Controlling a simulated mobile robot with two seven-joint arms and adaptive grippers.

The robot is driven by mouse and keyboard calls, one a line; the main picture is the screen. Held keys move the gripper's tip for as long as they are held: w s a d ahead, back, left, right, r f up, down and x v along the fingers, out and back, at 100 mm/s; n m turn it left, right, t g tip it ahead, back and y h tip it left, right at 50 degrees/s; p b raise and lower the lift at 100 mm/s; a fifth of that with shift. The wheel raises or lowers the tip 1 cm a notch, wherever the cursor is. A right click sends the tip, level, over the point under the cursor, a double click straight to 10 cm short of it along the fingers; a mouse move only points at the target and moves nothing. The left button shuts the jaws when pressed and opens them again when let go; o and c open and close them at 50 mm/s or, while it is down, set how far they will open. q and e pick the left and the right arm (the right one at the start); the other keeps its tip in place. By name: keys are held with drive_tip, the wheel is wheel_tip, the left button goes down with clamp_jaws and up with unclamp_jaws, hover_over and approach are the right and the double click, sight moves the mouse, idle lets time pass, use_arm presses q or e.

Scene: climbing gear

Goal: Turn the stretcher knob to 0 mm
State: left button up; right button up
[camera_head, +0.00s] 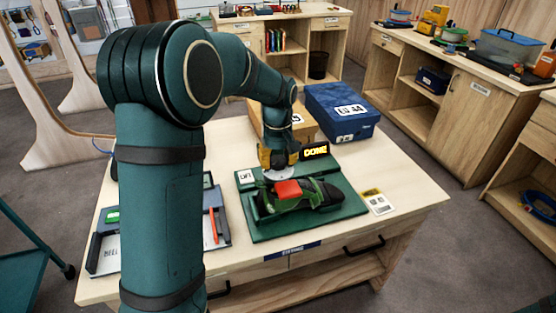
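The shoe stretcher stands on a green base (344,208) on the table. A dark green and black climbing shoe (318,194) with a red piece (288,189) on it lies along the base. A pale round disc (275,174), which looks like the stretcher knob, shows just behind the shoe's left end. My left gripper (277,165) points down right over the disc, at or touching it. Its fingertips are too small and covered to tell if they grip the disc. The knob's scale and setting cannot be read. My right gripper is out of view.
A lit "DONE" sign (316,152) stands close to the right of the gripper. A blue box (342,112) and a tan box (300,124) stand behind. A small card (377,202) lies to the right, and a grey tray (105,247) to the left. The table's right end is clear.

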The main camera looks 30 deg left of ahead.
use_arm(q)
drive_tip(key=n+p, duration=0.2)
drive_tip(key=p, duration=0.1)
drive_tip(key=shift+s+r+n, duration=0.1)
drive_tip(key=shift+r+n, duration=0.05)
drive_tip(key=shift+n, duration=0.25)
drive_tip(key=n+p, duration=0.4)
drive_tip(key=shift+n, duration=0.3)
drive_tip(key=shift+f+n+p, duration=0.2)
drive_tip(key=shift+n+p, duration=0.75)
drive_tip(key=shift+n, duration=0.15)
drive_tip(key=o, duration=1.2)
drive_tip(key=shift+r, duration=0.1)
